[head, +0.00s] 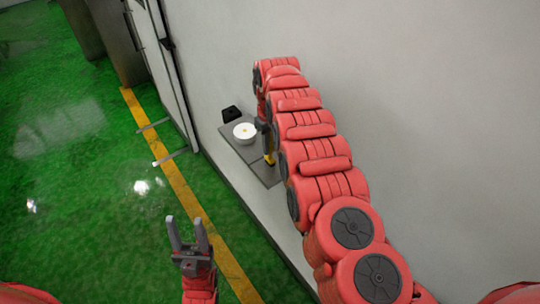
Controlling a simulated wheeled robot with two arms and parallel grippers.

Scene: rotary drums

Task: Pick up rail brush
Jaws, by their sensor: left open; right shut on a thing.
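My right arm reaches to a grey shelf by the wall. Its gripper (263,126) is small and partly hidden by the arm. It is shut on a narrow yellow item with dark ends, which looks like the rail brush (268,148). The brush is upright, with its dark lower end at the shelf; whether it touches the shelf I cannot tell. My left gripper (185,222) is open and empty, fingers pointing up in the picture, over the green floor and far from the brush.
A small black object (231,113) lies behind the bowl. The pale wall (420,110) is close to my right arm. The green floor at left is clear.

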